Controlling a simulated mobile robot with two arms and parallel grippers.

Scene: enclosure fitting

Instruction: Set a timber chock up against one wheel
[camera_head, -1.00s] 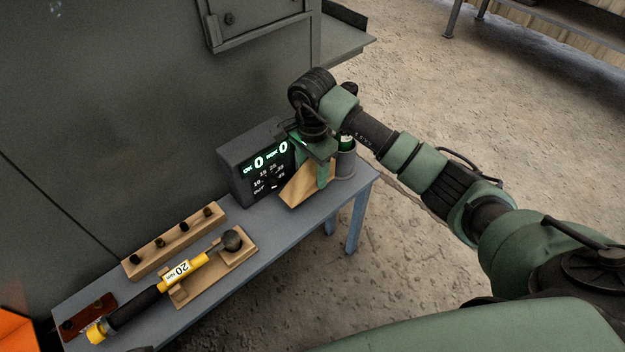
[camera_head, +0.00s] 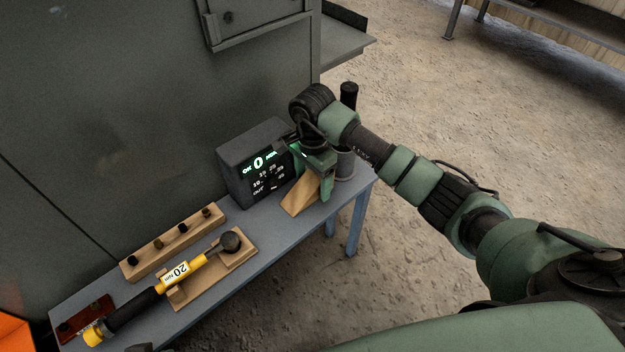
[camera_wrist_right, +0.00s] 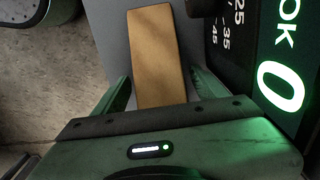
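The timber chock (camera_head: 301,196), a pale wooden wedge, lies at the right end of the blue-grey bench in front of the dark display box. My right gripper (camera_head: 327,187) is over its right end and hides part of it. In the right wrist view the chock (camera_wrist_right: 155,50) lies between the two fingers of the right gripper (camera_wrist_right: 161,74). The fingers are apart, with a visible gap on the chock's right side, so the gripper looks open around it. My left gripper is out of view. No wheel can be made out.
The display box (camera_head: 237,165) stands close left of the chock. A grey cup (camera_head: 345,164) is just right of the gripper. A yellow torque wrench (camera_head: 178,274) in a wooden cradle and a pegged wooden block (camera_head: 150,258) fill the bench's left part. A grey cabinet (camera_head: 120,100) rises behind.

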